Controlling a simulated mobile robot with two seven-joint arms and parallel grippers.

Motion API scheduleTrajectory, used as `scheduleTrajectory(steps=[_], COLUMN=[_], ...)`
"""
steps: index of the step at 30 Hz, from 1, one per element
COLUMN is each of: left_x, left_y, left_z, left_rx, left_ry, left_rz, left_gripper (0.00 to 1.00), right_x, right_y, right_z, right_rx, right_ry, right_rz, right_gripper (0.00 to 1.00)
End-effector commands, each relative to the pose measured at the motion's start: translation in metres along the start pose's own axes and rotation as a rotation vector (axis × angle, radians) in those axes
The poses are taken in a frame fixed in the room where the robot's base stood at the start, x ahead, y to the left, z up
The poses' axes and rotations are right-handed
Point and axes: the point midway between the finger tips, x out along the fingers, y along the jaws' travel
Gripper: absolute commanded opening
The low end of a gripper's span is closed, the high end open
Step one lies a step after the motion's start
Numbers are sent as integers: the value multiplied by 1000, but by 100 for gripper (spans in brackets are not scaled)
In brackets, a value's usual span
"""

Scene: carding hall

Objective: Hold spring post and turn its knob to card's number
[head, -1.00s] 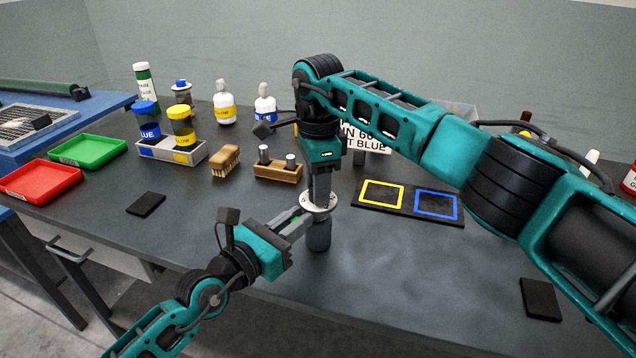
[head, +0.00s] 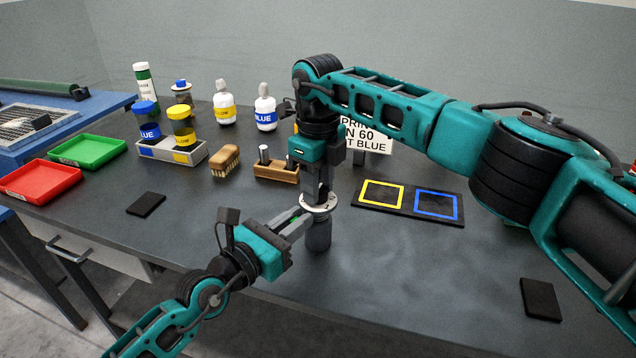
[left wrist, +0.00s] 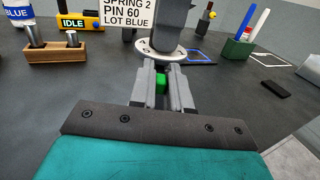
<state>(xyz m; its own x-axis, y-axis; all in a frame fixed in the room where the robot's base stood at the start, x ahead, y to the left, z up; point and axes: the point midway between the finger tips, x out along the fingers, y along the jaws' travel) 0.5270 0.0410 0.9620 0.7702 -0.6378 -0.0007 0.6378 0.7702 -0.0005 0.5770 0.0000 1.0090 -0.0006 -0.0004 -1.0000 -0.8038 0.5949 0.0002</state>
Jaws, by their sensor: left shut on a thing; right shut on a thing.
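The spring post (head: 319,237) stands upright on the bench, a dark grey cylinder with a pale round dial (head: 330,204) on top. My left gripper (head: 304,222) comes in from the left and is shut on the post below the dial. My right gripper (head: 318,190) points down from above and is shut on the knob, which its fingers hide. The white card (head: 372,136) behind is partly covered by my right arm. In the left wrist view the card (left wrist: 116,14) reads "SPRING 2, PIN 60, LOT BLUE".
A wooden block with metal pins (head: 277,173) and a brush (head: 225,160) stand behind left. A black mat with yellow and blue squares (head: 408,200) lies to the right. Jars, bottles and red (head: 40,182) and green (head: 88,151) trays are farther left. The front right bench is mostly clear.

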Motion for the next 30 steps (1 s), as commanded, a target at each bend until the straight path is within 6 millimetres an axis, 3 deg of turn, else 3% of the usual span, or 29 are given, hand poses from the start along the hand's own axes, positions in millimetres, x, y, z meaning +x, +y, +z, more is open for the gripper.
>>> scheduleTrajectory(steps=[30], left_x=[0], left_y=[0], left_z=[1], left_rx=[1], left_ry=[-3], left_rz=[1], left_gripper=[0], right_x=[0], right_y=[1], right_z=[0], right_rx=[908], right_ry=[2], right_rz=[2], right_gripper=[6])
